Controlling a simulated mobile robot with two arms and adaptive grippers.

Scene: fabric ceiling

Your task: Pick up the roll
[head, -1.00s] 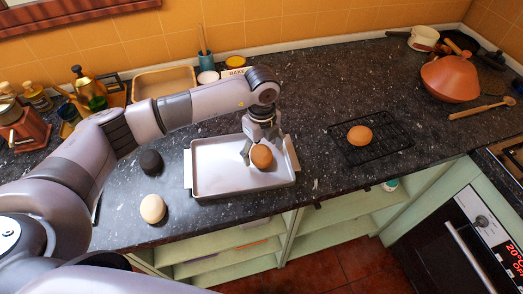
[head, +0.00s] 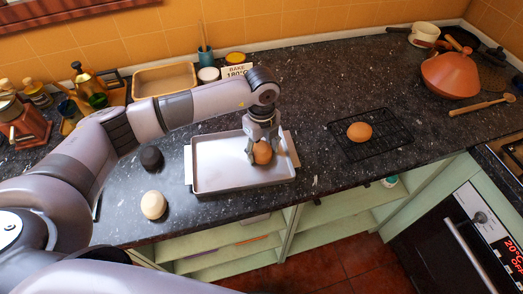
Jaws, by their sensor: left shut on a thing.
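A brown roll (head: 262,154) is at the right end of the shallow metal baking tray (head: 215,178) in the head view. My left gripper (head: 262,146) points down over the tray and is shut on this roll, with its fingers on the roll's sides. I cannot tell whether the roll is clear of the tray floor. A second brown roll (head: 359,131) sits on the black wire rack (head: 372,142) to the right. A pale roll (head: 153,205) and a dark, burnt-looking roll (head: 151,159) lie on the counter left of the tray. My right gripper is not in view.
A wooden tray (head: 165,80) and a "BAKE 180°C" card (head: 236,71) stand behind. A terracotta tagine (head: 450,75) and wooden spoon (head: 482,106) are at the far right. Bottles and a grinder (head: 24,124) crowd the left. Counter between tray and rack is clear.

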